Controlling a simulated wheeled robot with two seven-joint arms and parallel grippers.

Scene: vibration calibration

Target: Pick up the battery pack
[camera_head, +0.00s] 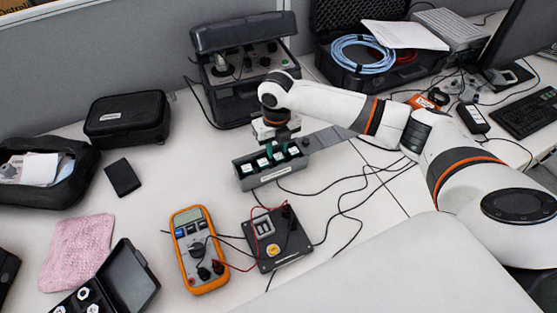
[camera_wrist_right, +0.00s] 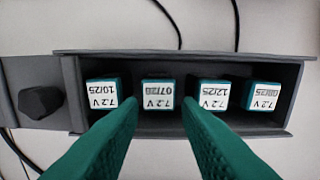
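Several teal battery packs with white labels stand in a row in a dark grey open box (camera_head: 277,176). In the right wrist view, the pack labelled 07/20 (camera_wrist_right: 158,93) lies between my fingertips. A pack labelled 10/25 (camera_wrist_right: 103,92) is on its left; one labelled 12/25 (camera_wrist_right: 214,95) and another pack (camera_wrist_right: 262,97) are on its right. The box wall (camera_wrist_right: 185,57) also shows there. My right gripper (camera_head: 277,151) points down over the box; its teal fingers (camera_wrist_right: 161,105) are apart with nothing clamped. I cannot tell how low the tips reach. My left gripper is not in view.
An orange multimeter (camera_head: 199,250) and a black terminal box (camera_head: 277,240) with cables lie in front of the box. A dark instrument case (camera_head: 235,100) stands behind it. A black pouch (camera_head: 126,118) is left. Loose cables cross the table to the right.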

